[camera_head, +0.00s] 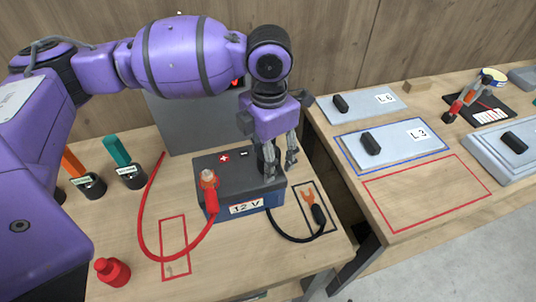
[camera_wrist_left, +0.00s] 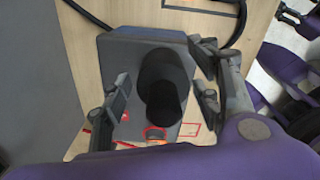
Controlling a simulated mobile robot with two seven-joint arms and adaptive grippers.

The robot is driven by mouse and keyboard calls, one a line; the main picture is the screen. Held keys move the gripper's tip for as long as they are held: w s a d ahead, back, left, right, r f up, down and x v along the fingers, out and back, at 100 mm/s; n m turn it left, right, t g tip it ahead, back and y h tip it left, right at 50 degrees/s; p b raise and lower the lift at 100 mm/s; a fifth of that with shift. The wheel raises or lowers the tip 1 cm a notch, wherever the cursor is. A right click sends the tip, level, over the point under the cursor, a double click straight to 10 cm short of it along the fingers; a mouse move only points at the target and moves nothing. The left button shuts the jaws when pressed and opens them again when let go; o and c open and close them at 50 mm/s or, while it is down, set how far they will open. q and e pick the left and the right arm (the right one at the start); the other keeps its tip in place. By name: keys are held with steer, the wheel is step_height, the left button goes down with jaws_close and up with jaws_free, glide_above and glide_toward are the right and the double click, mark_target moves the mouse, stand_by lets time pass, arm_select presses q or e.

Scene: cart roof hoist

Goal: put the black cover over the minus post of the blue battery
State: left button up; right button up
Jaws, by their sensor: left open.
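The blue battery (camera_head: 245,202), marked 12 V, stands on the near table; its top also shows in the wrist view (camera_wrist_left: 122,48). My left gripper (camera_head: 280,172) is above the minus side of its top, fingers pointing down. A black round cover (camera_wrist_left: 160,72) is between the spread fingers (camera_wrist_left: 165,100), with gaps visible on both sides. It appears to stand on the battery top at the minus post, which is hidden. In the head view the fingers hide most of it, so I cannot tell how fully it is seated.
A red clamp (camera_head: 209,182) with a red cable sits on the plus side. A black cable ends in a clamp (camera_head: 318,214) right of the battery. A loose red cover (camera_head: 112,271) stands front left. Orange (camera_head: 73,162) and teal (camera_head: 117,151) handled tools stand at left.

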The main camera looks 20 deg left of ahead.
arm_select(q)
step_height(320, 180, up, 11)
steer(key=shift+r, duration=0.1)
stand_by(0.7)
